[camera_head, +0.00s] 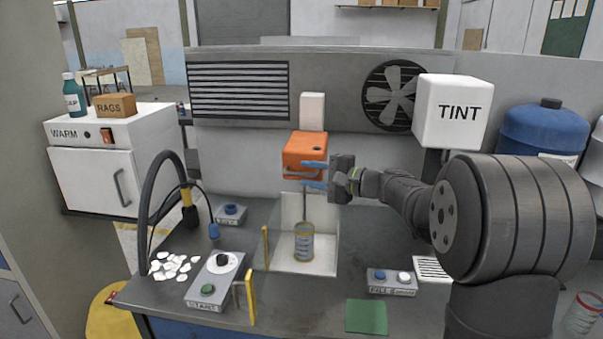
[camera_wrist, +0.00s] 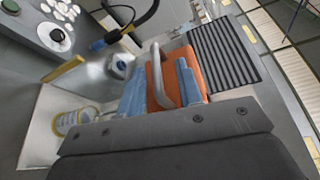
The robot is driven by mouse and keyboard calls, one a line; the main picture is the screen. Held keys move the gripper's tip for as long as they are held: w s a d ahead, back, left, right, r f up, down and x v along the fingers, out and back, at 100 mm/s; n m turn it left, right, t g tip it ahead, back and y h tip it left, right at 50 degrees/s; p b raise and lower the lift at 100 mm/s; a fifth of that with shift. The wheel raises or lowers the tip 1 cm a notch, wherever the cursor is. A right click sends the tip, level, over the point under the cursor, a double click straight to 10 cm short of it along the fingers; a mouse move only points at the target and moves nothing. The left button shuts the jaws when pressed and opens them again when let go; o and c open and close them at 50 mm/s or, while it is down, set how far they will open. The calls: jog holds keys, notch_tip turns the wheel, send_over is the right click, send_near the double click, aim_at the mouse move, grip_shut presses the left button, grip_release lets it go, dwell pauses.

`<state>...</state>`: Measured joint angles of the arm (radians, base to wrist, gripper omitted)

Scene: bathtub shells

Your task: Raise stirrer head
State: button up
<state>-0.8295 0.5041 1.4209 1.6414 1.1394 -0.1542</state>
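The stirrer head (camera_head: 305,148) is an orange block on a white upright column (camera_head: 312,110) at the centre of the bench. A thin rod runs down from it to the can (camera_head: 304,243) below. A silver bar handle (camera_wrist: 158,75) stands out from the orange face (camera_wrist: 198,76) in the wrist view. My gripper (camera_head: 309,174) is at the front of the head, its blue fingers one above the other. In the wrist view, my gripper (camera_wrist: 166,72) has a finger on each side of the handle, with orange showing in the gaps. It looks open around the handle.
The can stands on a white tray (camera_head: 325,262) between yellow-edged guards (camera_head: 249,302). A dial box (camera_head: 214,280), white chips (camera_head: 170,266) and a curved black tube (camera_head: 150,200) are left. A button box (camera_head: 392,282) and green pad (camera_head: 366,316) lie front right.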

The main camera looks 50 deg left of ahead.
aim_at(302, 173)
jog(key=v, duration=1.4)
jog(key=x, duration=1.7)
jog(key=shift+s+a, duration=0.1)
jog(key=shift+a, duration=0.1)
jog(key=shift+f, duration=0.25)
